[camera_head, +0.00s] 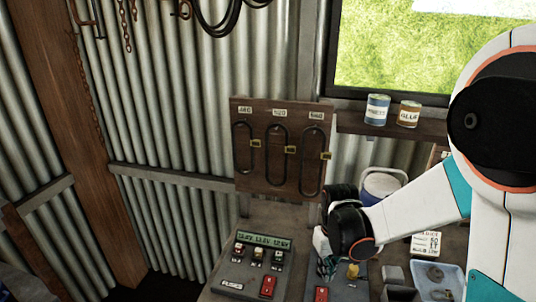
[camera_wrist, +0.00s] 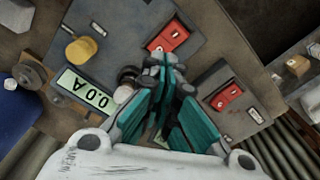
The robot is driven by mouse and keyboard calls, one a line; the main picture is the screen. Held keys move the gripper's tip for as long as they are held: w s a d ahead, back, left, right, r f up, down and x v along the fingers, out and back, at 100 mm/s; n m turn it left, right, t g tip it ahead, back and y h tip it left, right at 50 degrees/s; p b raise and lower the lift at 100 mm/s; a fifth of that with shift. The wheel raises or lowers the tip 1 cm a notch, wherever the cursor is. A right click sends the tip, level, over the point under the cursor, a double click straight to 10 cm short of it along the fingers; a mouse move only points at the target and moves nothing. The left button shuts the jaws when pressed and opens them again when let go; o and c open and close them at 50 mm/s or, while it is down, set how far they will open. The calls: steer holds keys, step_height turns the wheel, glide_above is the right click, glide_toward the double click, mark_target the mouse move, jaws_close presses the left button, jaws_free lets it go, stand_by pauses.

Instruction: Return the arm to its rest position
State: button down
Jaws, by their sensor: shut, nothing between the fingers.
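My arm reaches in from the right in the head view, and my gripper (camera_head: 322,258) hangs over the bench. In the wrist view the teal fingers of my gripper (camera_wrist: 165,65) are together with nothing between them. One box (camera_wrist: 110,55) has a yellow knob (camera_wrist: 80,50), a red switch (camera_wrist: 167,36) and a display reading 0.0 A (camera_wrist: 85,93). The other box has a red switch (camera_wrist: 229,96). I cannot tell whether the fingertips touch either box.
The left box (camera_head: 252,272) has a green display and several small knobs. A wooden board (camera_head: 264,146) with three loops hangs on the metal wall. Two cans (camera_head: 377,110) (camera_head: 408,114) stand on the window ledge. A blue tray (camera_head: 440,278) and a cooler (camera_head: 380,186) are close to my arm.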

steer(key=s+r+m+t+b, duration=0.2)
steer(key=s+r+t+b, duration=0.5)
steer(key=s, duration=0.8)
step_height(320, 180, up, 2)
steer(key=shift+r+b, duration=0.15)
steer(key=shift+b, duration=0.6)
steer(key=shift+d, duration=0.1)
